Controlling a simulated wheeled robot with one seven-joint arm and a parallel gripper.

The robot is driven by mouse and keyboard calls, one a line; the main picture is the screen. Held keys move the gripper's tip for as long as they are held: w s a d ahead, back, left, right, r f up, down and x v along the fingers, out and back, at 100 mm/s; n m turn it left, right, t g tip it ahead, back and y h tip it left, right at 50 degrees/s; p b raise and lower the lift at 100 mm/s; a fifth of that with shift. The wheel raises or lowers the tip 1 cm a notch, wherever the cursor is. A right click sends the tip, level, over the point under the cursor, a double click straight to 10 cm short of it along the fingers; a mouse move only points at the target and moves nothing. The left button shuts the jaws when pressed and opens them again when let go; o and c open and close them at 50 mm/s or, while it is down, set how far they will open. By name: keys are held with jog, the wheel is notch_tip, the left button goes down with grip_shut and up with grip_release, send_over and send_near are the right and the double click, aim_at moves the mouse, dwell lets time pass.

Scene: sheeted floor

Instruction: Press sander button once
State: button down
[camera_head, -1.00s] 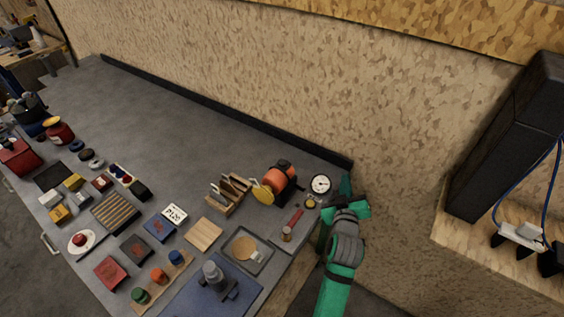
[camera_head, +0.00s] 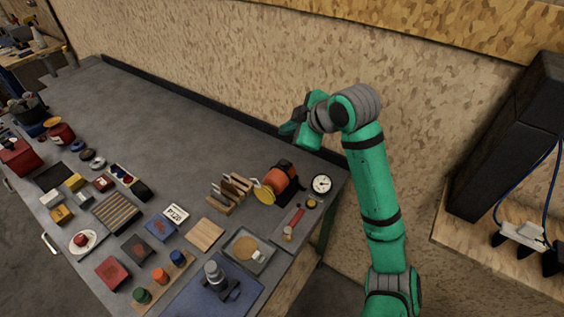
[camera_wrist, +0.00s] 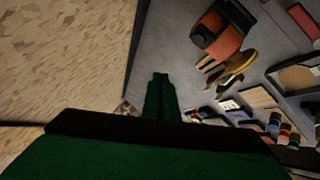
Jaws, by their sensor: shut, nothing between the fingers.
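An orange and black machine with a yellow disc, which looks like the sander (camera_head: 281,178), stands near the right end of the grey workbench (camera_head: 190,130). It also shows at the upper right of the wrist view (camera_wrist: 222,32). I cannot make out its button in either view. My gripper (camera_head: 288,129) is raised near the back wall, above and behind the sander in the head view, apart from it. In the wrist view its green fingers (camera_wrist: 161,80) are together and empty, left of the sander.
A wooden rack (camera_head: 229,194) stands just left of the sander, and a round gauge (camera_head: 321,184) to its right. A red-handled tool (camera_head: 294,222) and a tray (camera_head: 246,251) lie in front. Many small items fill the bench's front; its back strip is clear.

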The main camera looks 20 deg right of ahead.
aim_at(287, 165)
jog(key=shift+s, duration=0.2)
jog(key=shift+f, duration=0.1)
jog(key=shift+f, duration=4.25)
jog(key=shift+f, duration=0.1)
jog(key=shift+a+f, duration=0.1)
jog(key=shift+f, duration=0.25)
jog(key=shift+f, duration=0.35)
jog(key=shift+r, duration=0.8)
